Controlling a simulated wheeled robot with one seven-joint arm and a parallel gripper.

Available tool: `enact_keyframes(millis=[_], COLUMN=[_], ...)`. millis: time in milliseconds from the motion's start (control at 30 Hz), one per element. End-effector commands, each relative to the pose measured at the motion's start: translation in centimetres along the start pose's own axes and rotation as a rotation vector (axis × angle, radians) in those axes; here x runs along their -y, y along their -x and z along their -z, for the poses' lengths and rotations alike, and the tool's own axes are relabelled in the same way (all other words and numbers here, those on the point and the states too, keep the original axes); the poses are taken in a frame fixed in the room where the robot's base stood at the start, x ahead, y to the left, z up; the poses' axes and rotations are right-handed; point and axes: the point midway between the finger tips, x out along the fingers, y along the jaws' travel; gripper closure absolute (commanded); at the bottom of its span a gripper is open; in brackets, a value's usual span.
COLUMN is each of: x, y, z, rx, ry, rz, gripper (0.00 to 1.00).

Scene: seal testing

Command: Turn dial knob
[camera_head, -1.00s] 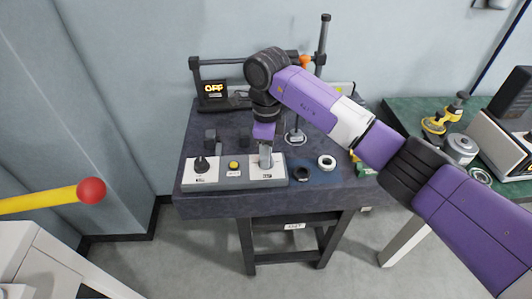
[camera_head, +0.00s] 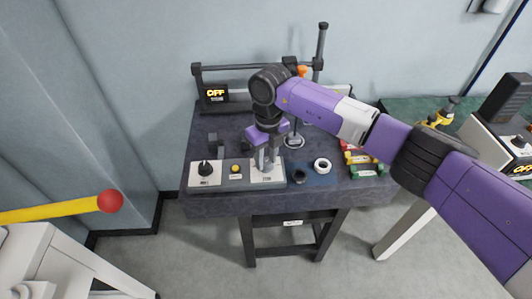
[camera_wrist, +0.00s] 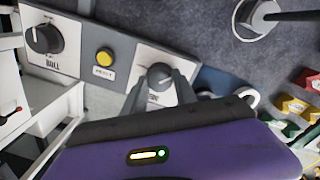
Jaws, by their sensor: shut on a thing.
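A control panel (camera_head: 220,184) sits at the front of the dark table. It carries a black dial knob (camera_head: 205,168) on the left, a yellow button (camera_head: 236,169) in the middle and a second dial knob on the right. My gripper (camera_head: 266,164) points down over the right plate. Its two fingers are shut on the right knob, one on each side, also in the wrist view (camera_wrist: 160,88). The label below that knob is partly hidden. The display (camera_head: 215,93) reads OFF.
A black ring (camera_head: 300,176) and a white ring (camera_head: 322,166) lie on a blue mat right of the panel. Colored parts (camera_head: 366,170) stand farther right. A round-based stand (camera_head: 294,141) is behind my gripper.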

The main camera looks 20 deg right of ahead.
Motion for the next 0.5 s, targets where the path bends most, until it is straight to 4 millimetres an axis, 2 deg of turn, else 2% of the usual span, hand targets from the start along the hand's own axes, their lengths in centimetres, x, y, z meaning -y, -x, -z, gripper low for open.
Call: enact_keyframes(millis=[200,500], x=[-0.01,0.02], y=[0.36,0.20], z=[-0.06,-0.08], rx=[0.009,0.014], ry=[-0.134,-0.226], rz=[-0.001,-0.001], gripper=[1.00,1.00])
